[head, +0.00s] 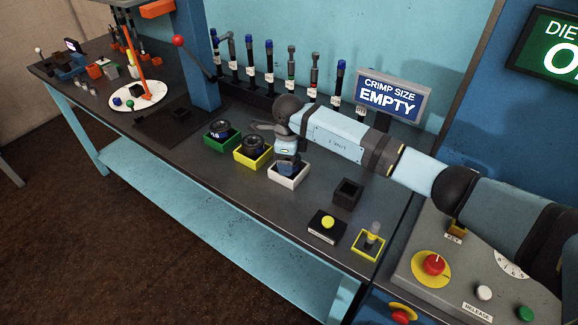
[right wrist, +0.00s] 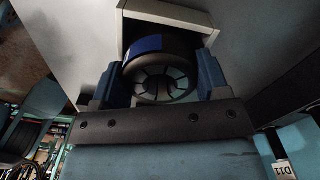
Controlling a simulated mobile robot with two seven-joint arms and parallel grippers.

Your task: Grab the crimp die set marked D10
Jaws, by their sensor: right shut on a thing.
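My right gripper (head: 288,157) is over the white box (head: 289,180) on the bench, pointing down. In the right wrist view its blue fingers (right wrist: 158,82) are shut on a round black die set with a blue band (right wrist: 162,76). That die set is at the mouth of the white box (right wrist: 128,38); no marking on it can be read. Another die set (head: 220,127) sits in the green box (head: 222,145), its label too small to read surely. A third die set (head: 252,146) sits in the yellow box (head: 254,162). My left gripper is not in view.
An empty-looking black box (head: 347,191), a yellow button (head: 327,222) and a yellow-framed holder (head: 369,243) stand to the right. Hose fittings (head: 268,65) stand along the back. The sign (head: 390,96) reads "CRIMP SIZE EMPTY". A blue column (head: 196,60) rises at the left.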

